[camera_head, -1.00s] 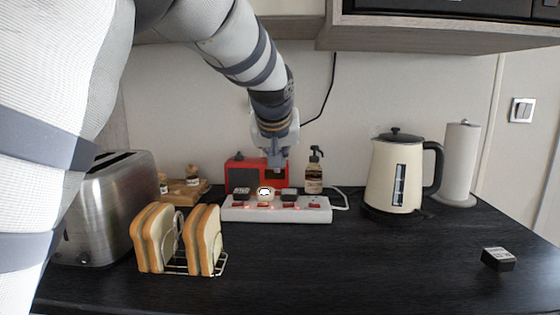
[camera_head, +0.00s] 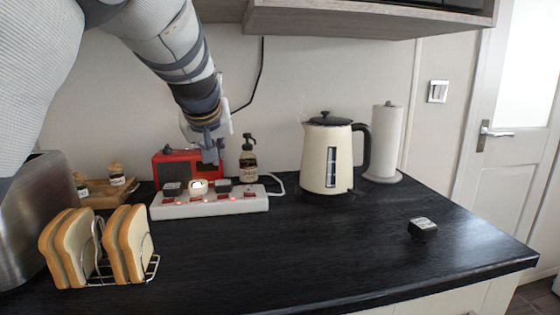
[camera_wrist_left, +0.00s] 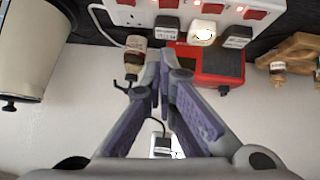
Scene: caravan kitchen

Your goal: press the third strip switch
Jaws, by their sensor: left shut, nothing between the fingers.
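The white power strip (camera_head: 210,208) lies on the dark counter in the head view, with red switches along its front edge. The third switch from the left (camera_head: 222,197) sits in front of a black plug (camera_head: 223,185). Two more plugs, one black and one white (camera_head: 198,187), stand to its left. Several small red lights glow on the strip. My left gripper (camera_head: 212,158) is shut and empty, pointing down above and behind the strip, apart from it. In the left wrist view the strip (camera_wrist_left: 185,8) is at the top edge, beyond my fingertips (camera_wrist_left: 165,62). My right gripper is not visible.
A red box-like appliance (camera_head: 172,165) and a brown pump bottle (camera_head: 248,165) stand close behind the strip. A cream kettle (camera_head: 318,160) is to the right. A rack of bread (camera_head: 100,245) stands front left. The counter before the strip is clear.

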